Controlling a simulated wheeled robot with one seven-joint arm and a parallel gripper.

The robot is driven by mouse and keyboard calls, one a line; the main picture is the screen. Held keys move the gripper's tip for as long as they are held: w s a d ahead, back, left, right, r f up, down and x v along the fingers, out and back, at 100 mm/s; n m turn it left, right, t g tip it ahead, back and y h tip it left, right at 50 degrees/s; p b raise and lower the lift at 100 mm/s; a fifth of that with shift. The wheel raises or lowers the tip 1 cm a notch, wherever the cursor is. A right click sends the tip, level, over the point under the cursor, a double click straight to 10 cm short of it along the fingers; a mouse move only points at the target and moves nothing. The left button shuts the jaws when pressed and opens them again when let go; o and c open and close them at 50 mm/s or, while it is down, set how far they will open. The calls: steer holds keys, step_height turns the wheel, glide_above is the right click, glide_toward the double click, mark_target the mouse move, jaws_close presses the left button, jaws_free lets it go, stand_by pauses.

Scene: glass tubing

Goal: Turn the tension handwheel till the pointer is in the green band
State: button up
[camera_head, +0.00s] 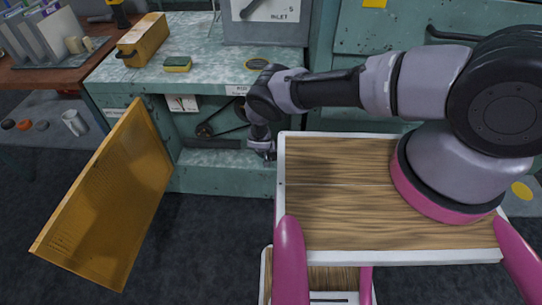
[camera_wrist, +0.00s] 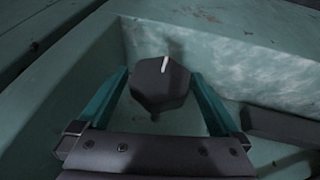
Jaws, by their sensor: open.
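A dark faceted knob with a white line on its top (camera_wrist: 160,85) stands in the teal recess in the wrist view; it looks like the tension handwheel. My gripper (camera_wrist: 158,80) is open, with one teal finger on each side of the knob. I cannot tell whether either finger touches it. In the head view my gripper (camera_head: 265,152) reaches down into the open bay of the teal machine (camera_head: 225,182), and the knob is hidden there. A belt (camera_head: 218,124) runs in the bay to the left of my gripper.
A yellow perforated panel (camera_head: 108,200) stands out at the left of the bay. On the machine top are a yellow box (camera_head: 143,40), a sponge (camera_head: 177,64) and an INLET panel (camera_head: 268,10).

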steer(key=c, duration=1.2)
steer(key=shift+s+d+m+y, duration=0.15)
steer(key=shift+m+y, duration=0.25)
steer(key=shift+y, duration=1.3)
steer(key=shift+c, duration=0.2)
steer(key=shift+y, duration=0.4)
steer(key=o, duration=1.2)
steer(key=shift+o, duration=0.2)
steer(key=v, duration=1)
steer(key=shift+s+r, duration=0.2)
steer(key=shift+r, duration=0.15)
